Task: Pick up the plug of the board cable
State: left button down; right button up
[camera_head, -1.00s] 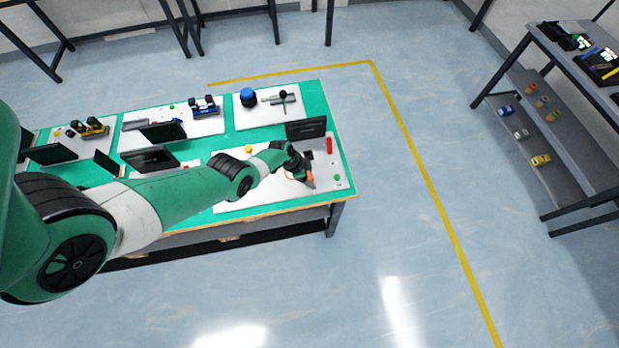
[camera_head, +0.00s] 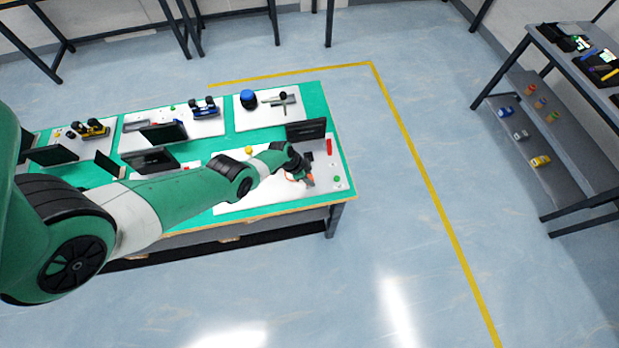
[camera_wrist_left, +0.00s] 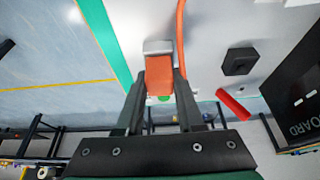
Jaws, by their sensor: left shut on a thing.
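My left gripper (camera_head: 308,180) is over the front right white panel on the green table. In the left wrist view, the two dark fingers of my left gripper (camera_wrist_left: 160,84) are shut on an orange plug (camera_wrist_left: 159,72) with a pale grey end (camera_wrist_left: 158,47). The orange cable (camera_wrist_left: 180,35) runs past the plug, beside the right finger. In the head view the plug is a small orange patch and its details are too small to tell. My right gripper is not in view.
A dark upright board (camera_head: 306,130) stands behind the gripper. A red bar (camera_head: 329,147) and a green button (camera_head: 337,178) are on the white panel (camera_head: 240,203). A black block (camera_wrist_left: 239,61) shows in the wrist view. Open floor lies right of the table.

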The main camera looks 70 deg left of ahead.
pick_arm(q)
jog(key=shift+r+p, duration=0.35)
jog(key=shift+r, duration=0.2)
notch_tip(320, 180, up, 3)
jog(key=p, duration=0.2)
jog(key=shift+p, duration=0.35)
jog(key=s+d+r+p, duration=0.8)
jog(key=s+d+p, duration=0.1)
jog(key=p, duration=0.3)
jog(key=shift+d+r, duration=0.35)
jog(key=shift+d, duration=0.4)
jog(key=shift+s, duration=0.1)
